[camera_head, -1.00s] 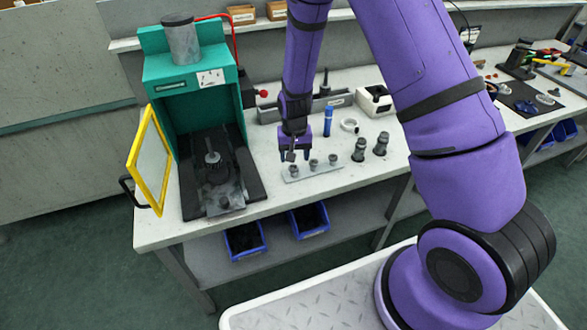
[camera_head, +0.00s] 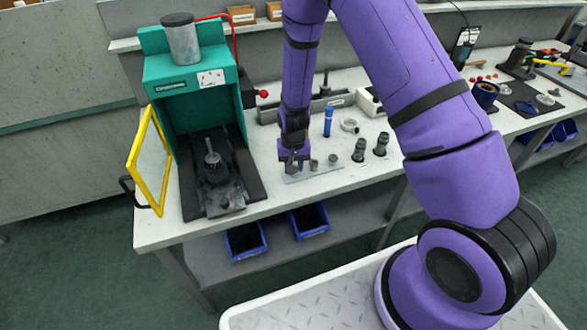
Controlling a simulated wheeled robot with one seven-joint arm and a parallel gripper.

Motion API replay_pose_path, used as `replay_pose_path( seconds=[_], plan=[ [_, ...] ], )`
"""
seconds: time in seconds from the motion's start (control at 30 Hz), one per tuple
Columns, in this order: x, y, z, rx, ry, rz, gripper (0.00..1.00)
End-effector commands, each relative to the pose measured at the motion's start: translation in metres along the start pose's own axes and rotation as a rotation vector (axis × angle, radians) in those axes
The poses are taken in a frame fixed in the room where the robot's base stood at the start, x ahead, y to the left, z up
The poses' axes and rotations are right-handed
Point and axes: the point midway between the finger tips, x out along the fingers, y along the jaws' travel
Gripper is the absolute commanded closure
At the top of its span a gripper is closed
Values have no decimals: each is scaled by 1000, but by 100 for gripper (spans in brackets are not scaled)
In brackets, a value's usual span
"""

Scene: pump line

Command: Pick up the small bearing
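A pale strip (camera_head: 322,171) lies on the workbench and carries a row of small grey cylindrical parts. The middle part (camera_head: 313,165) and the right part (camera_head: 332,159) show clearly. I cannot tell from their looks which one is the small bearing. My gripper (camera_head: 292,166) points down at the left end of the strip, over the left part's place. The fingers largely hide that left part, so I cannot tell whether they are shut on it.
A green press (camera_head: 190,75) with an open yellow-framed door (camera_head: 150,160) stands to the left. Two dark grey fittings (camera_head: 359,150) (camera_head: 381,144), a blue cylinder (camera_head: 328,121) and a white ring (camera_head: 349,126) stand right of and behind the strip. Blue bins (camera_head: 245,239) sit below.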

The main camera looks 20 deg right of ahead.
Motion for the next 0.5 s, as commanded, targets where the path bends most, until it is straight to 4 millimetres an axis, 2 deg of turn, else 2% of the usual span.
replay_pose_path(
  seconds=[0.27,0.5],
  plan=[
    [-4,0,0,0,1,0,82],
    [-24,0,-1,0,3,-1,82]
  ],
)
